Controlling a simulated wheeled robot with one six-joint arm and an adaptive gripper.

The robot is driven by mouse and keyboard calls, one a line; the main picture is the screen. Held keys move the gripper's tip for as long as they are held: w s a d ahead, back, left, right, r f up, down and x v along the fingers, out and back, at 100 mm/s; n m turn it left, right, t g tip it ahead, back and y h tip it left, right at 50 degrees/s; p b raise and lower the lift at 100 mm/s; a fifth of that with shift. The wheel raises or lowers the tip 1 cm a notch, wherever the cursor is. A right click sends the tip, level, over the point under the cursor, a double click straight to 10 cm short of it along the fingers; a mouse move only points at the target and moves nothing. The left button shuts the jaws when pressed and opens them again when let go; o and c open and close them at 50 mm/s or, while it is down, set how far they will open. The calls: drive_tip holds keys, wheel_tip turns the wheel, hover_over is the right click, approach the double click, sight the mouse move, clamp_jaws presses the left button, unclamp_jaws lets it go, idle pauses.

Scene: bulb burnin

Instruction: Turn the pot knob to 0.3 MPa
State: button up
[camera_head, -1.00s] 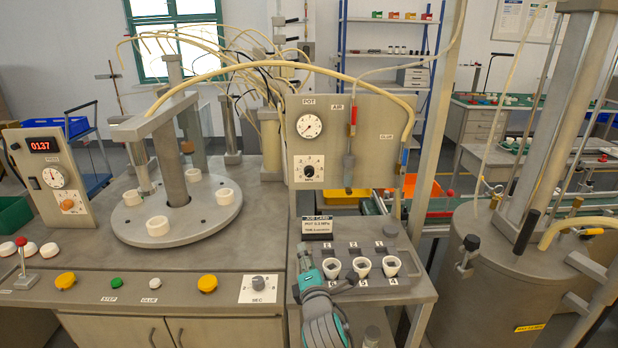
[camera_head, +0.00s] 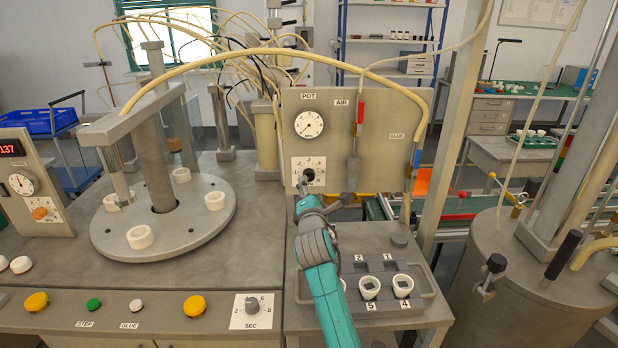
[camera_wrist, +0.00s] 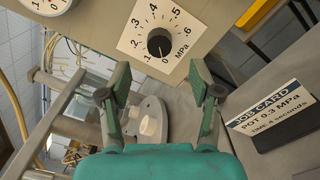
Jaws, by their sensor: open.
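The pot knob (camera_head: 308,175) is a black round knob on a white MPa dial plate on the grey panel. In the wrist view the knob (camera_wrist: 160,43) shows in full, with its white mark toward the 0 end of the scale. The pot gauge (camera_head: 309,124) is above the dial; its needle is too small to read. My gripper (camera_wrist: 160,68) is open and empty, its two fingers apart below the knob in the wrist view, and no contact with it shows. In the head view my gripper (camera_head: 304,193) is close to the dial and covers its lower part.
A job card (camera_wrist: 272,108) reading POT 0.3 MPa stands at the right in the wrist view. A tray with white cups (camera_head: 370,287) lies below the arm. A round turntable (camera_head: 110,245) stands at the left.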

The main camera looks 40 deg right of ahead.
sight(309, 177)
drive_tip(key=x, duration=0.7)
drive_tip(key=shift+w+d, duration=0.1)
drive_tip(key=shift+w, duration=0.1)
drive_tip(key=c, duration=1.1)
